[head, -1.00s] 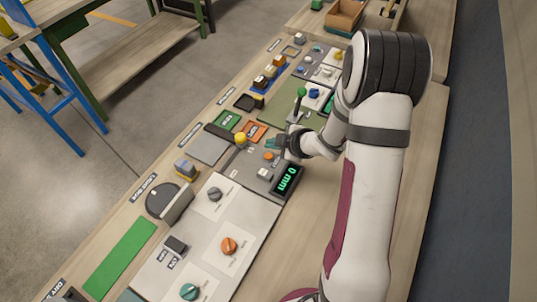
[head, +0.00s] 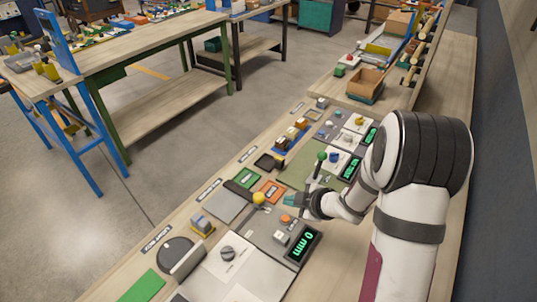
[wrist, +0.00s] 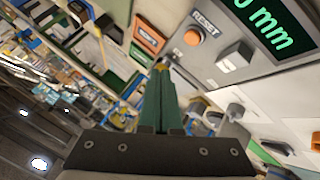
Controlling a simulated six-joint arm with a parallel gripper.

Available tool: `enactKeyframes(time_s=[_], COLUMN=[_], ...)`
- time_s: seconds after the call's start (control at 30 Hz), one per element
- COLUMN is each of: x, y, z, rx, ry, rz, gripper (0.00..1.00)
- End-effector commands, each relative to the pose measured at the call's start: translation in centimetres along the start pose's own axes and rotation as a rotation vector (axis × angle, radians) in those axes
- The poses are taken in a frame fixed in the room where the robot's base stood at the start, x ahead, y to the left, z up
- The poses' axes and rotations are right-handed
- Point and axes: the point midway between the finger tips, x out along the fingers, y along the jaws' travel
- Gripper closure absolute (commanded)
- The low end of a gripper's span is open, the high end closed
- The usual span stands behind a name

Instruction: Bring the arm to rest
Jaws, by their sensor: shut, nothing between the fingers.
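My gripper (head: 291,199) is over the middle of the workbench, above the control panels, with its green fingers together and nothing between them. In the wrist view the shut fingers (wrist: 160,98) point toward the panel with the orange RESET button (wrist: 193,37). A yellow knob (head: 259,198) stands just left of the fingertips in the head view. A display reading "0 mm" (head: 303,244) is below and right of the gripper. My arm reaches in from the right side of the head view. Whether the fingers touch anything cannot be told.
A green-topped lever (head: 321,157) stands close beyond the gripper. A cardboard box (head: 366,84) is at the bench's far end. A grey dial (head: 176,253) and a green pad (head: 146,285) are at the near left. Open floor (head: 140,210) lies left of the bench.

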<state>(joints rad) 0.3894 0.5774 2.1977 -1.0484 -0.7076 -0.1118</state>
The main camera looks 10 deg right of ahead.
Motion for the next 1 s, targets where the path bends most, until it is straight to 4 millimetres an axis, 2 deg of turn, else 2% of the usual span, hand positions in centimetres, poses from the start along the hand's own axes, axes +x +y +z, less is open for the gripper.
enactKeyframes(time_s=[0.07, 0.13, 0.17, 0.2, 0.27, 0.3, 0.37, 0.4, 0.5, 0.6, 0.7, 1.0], x=[-0.5, -2.5, -3.9, -6.5, -11.0, -13.9, -17.8, -19.8, -23.2, -25.2, -26.1, -26.3], y=[0.6, 2.3, 3.0, 3.5, 2.5, 0.7, -3.6, -6.8, -13.6, -17.9, -19.9, -20.2], z=[0.1, 0.5, 0.8, 1.0, 1.1, 0.7, -0.6, -1.8, -5.3, -8.2, -9.6, -9.9], rx=[0.024, 0.118, 0.188, 0.311, 0.547, 0.72, 0.983, 1.147, 1.445, 1.613, 1.685, 1.698], ry=[-0.037, -0.152, -0.224, -0.326, -0.474, -0.557, -0.654, -0.703, -0.784, -0.83, -0.854, -0.86], rz=[0.018, 0.077, 0.113, 0.166, 0.233, 0.256, 0.249, 0.219, 0.097, -0.019, -0.084, -0.096], gripper=[1.0, 1.0, 1.0, 1.0, 1.0, 1.0, 1.0, 1.0, 1.0, 1.0, 1.0, 1.0])
